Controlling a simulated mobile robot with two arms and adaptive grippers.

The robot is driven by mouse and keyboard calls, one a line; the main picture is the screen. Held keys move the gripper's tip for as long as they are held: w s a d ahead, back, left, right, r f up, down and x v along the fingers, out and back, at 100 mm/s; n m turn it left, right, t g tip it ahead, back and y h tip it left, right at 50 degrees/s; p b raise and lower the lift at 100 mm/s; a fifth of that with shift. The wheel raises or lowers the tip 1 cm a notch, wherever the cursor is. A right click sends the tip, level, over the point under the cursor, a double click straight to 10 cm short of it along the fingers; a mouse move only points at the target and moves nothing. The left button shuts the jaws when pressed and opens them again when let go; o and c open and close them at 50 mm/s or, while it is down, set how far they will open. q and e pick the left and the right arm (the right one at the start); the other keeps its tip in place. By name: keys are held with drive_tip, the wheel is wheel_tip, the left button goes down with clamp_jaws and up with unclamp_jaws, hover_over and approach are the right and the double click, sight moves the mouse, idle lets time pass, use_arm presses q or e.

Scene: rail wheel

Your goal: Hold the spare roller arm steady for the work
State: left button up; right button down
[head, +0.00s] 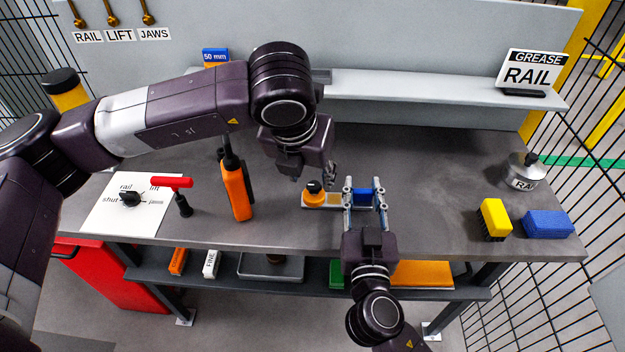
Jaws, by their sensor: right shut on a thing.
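What looks like the spare roller arm lies on the bench top: a light plate (318,207) with an orange round part (314,199) with a black top at its left and a blue block (362,197) at its right. My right gripper (364,192) comes from the front, with its fingers on both sides of the blue block, shut on it. My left gripper (329,178) points down just above and behind the plate, beside the orange part. Its fingers are seen edge-on and partly hidden, so its opening cannot be told.
A black-and-orange tool (236,190), a red-handled tool (178,195) and a white dial sheet (112,212) are on the left. A yellow brush (494,217), blue sponge (548,223) and grease tin (523,172) are on the right. The bench between is clear.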

sight(313, 185)
use_arm(q)
drive_tip(key=shift+x, duration=2)
drive_tip(key=shift+c, duration=0.6)
clamp_jaws()
